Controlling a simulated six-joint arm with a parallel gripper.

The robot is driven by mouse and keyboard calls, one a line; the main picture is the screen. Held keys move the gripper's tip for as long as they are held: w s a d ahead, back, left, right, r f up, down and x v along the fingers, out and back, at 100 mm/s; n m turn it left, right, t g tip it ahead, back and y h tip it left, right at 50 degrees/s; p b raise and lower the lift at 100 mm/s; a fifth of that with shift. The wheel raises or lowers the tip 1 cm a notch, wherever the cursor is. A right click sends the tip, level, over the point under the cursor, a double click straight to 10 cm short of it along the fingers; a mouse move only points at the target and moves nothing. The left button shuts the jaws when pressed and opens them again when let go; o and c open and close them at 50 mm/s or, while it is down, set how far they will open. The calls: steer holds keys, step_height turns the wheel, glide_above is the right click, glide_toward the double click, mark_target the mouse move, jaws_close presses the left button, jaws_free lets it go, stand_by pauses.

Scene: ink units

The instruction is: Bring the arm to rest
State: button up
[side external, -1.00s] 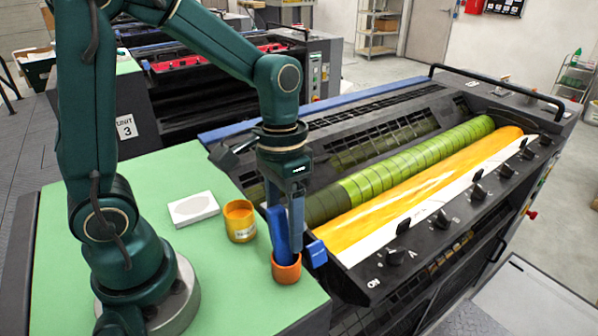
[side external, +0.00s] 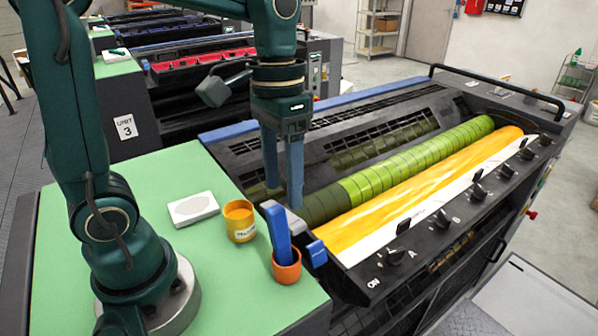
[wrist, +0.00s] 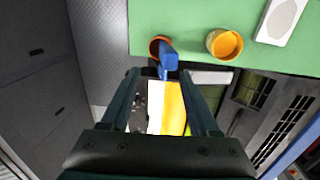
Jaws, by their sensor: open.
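My gripper (side external: 282,192) hangs open and empty, fingers pointing down, above the near left end of the ink unit in the side view. In the wrist view my gripper (wrist: 160,75) has its two fingers wide apart with nothing held between them. A blue-handled tool (side external: 278,236) stands tilted in an orange cup (side external: 287,272) at the edge of the green top, below my fingertips and apart from them. The blue tool (wrist: 169,57) and orange cup (wrist: 154,44) also show beyond the fingers in the wrist view.
A yellow ink pot (side external: 240,228) and a white block with a grey oval (side external: 193,209) are on the green top (side external: 232,293). The ink unit has a green roller (side external: 400,168), a yellow-inked surface (side external: 440,174) and a row of black knobs (side external: 441,219). Free air surrounds the gripper.

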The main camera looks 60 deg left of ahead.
steer(key=shift+s+r, duration=0.1)
steer(key=shift+r, duration=0.35)
steer(key=s+t, duration=0.1)
steer(key=t, duration=0.1)
steer(key=s+t, duration=0.2)
steer(key=s+a+t+y, duration=0.1)
steer(key=s+t, duration=0.1)
steer(key=shift+s+f, duration=0.25)
steer(key=shift+f, duration=0.15)
stand_by(0.3)
